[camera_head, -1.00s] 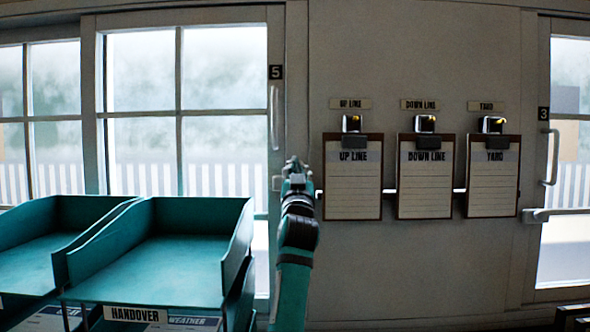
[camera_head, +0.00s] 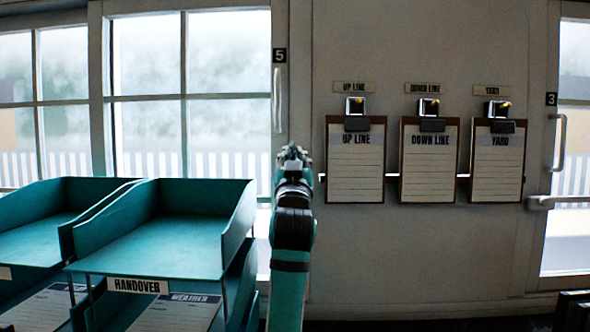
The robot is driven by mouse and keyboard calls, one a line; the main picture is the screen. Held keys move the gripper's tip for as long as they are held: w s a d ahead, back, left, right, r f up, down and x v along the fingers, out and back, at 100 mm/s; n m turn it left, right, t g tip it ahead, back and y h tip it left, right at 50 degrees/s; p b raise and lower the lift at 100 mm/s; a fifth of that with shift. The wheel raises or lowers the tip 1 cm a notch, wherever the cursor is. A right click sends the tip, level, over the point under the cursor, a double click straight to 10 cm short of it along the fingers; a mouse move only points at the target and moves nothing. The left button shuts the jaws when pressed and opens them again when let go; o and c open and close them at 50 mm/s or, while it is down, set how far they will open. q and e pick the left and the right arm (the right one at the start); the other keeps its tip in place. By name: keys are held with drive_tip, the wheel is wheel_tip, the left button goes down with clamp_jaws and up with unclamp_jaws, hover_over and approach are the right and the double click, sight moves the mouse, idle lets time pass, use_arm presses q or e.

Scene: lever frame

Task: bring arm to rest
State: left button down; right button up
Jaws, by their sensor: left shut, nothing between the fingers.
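My left arm rises from the bottom middle of the head view, teal and black. My left gripper (camera_head: 293,155) is at its far end, seen from behind, shut and empty. The fingertips are small and partly hidden by the wrist. My right gripper is not in view.
Teal stacked trays (camera_head: 160,250), one labelled HANDOVER, stand at left. Clipboards UP LINE (camera_head: 356,170), DOWN LINE (camera_head: 429,170) and YARD (camera_head: 497,170) hang on the wall at right. Windowed panels with handles flank the wall. The space below the clipboards looks clear.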

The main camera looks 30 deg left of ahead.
use_arm(q)
drive_tip(key=shift+s+d+f, duration=0.15)
drive_tip(key=shift+s+d, duration=0.25)
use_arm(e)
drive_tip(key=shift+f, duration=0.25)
use_arm(q)
drive_tip(key=shift+d, duration=0.1)
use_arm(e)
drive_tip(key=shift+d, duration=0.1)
